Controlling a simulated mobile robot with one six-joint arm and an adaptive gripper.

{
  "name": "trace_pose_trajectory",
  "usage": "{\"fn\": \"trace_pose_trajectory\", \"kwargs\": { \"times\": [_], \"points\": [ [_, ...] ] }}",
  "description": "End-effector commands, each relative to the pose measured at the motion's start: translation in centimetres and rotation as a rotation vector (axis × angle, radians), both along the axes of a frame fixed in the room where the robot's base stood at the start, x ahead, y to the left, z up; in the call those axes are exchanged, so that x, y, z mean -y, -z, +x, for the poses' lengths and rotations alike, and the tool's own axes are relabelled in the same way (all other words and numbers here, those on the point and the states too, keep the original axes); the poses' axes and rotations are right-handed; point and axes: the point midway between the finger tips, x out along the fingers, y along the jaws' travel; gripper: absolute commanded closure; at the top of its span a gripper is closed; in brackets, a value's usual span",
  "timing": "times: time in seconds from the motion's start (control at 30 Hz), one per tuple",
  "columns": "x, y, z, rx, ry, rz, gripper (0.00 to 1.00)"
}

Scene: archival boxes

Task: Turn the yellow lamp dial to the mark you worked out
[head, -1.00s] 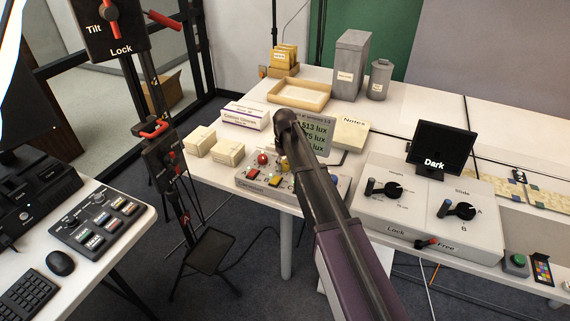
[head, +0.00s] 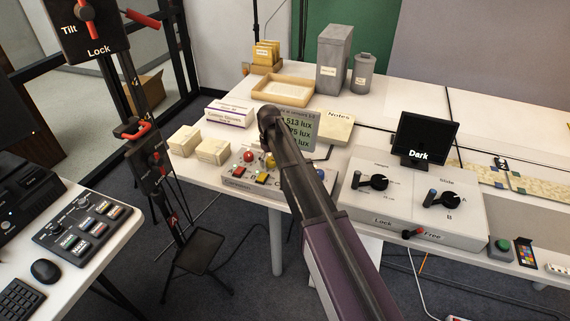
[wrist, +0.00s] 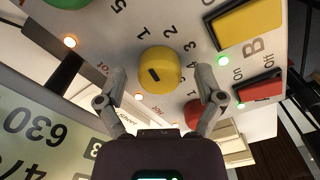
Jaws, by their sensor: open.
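The yellow dial (wrist: 160,68) is a round knob with a black mark on its face, on a pale panel with printed numbers around it. In the wrist view my gripper (wrist: 162,82) is open, one finger on each side of the dial. Gaps show between fingers and dial; whether either touches is unclear. In the head view the control panel (head: 236,182) is at the table's front, and my arm hides part of it. A yellow knob (head: 270,160) shows beside the arm. A screen (head: 303,127) behind has lux readings, partly hidden by my arm.
A red knob (head: 249,156) and yellow and red switches (wrist: 258,87) are close to the dial. Small boxes (head: 213,151) stand left of the panel. A Notes block (head: 337,127) is behind. A lever console (head: 405,205) with a "Dark" display is at right.

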Motion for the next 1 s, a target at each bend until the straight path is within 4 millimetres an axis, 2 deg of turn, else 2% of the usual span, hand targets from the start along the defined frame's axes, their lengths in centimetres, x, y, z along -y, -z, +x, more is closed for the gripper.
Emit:
{"fn": "trace_pose_trajectory", "kwargs": {
  "times": [0.37, 1.0],
  "points": [
    [0.02, -0.01, 0.04, 0.001, 0.099, 0.001, 0.13],
    [0.04, -0.01, 0.05, 0.001, 0.512, 0.0, 0.13]
  ]
}}
